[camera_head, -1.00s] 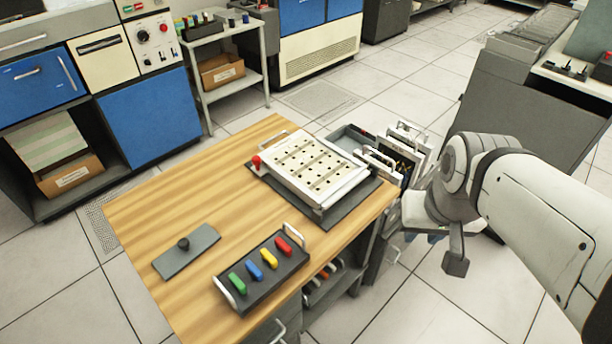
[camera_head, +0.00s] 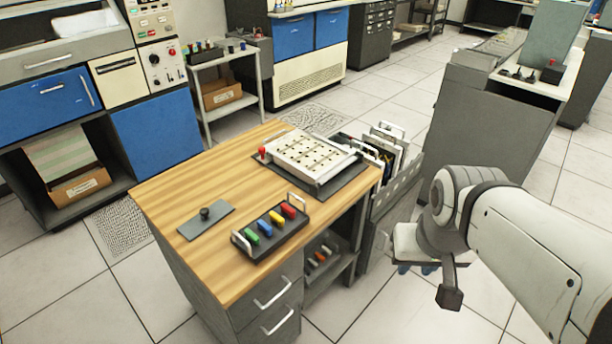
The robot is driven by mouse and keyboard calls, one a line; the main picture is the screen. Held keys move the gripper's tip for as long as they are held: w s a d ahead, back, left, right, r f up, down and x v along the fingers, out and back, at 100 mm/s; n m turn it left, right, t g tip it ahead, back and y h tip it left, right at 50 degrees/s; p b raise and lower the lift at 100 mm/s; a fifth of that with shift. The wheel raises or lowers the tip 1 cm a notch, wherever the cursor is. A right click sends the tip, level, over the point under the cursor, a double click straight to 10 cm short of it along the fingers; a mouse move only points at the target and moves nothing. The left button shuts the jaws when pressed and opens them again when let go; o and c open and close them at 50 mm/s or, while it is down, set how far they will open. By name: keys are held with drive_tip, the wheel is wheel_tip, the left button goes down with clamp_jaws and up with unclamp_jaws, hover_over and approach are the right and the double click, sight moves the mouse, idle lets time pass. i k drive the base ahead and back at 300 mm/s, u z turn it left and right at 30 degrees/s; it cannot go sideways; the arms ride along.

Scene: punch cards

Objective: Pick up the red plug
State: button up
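The red plug (camera_head: 288,211) lies at the right end of a row of coloured plugs in a dark tray (camera_head: 258,243) on the wooden table. The yellow plug (camera_head: 276,217), blue plug (camera_head: 264,227) and green plug (camera_head: 251,237) sit to its left. My gripper (camera_head: 449,298) hangs to the right of the table over the floor, well apart from the tray. Its fingers are mostly hidden behind my wrist, so I cannot tell whether they are open or shut.
A white perforated board (camera_head: 306,153) on a dark base stands at the table's back right, with a red knob (camera_head: 263,152) beside it.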

sight(285, 208)
drive_tip(key=u, duration=0.15)
drive_tip(key=i, duration=0.85)
drive_tip(key=z, duration=0.05)
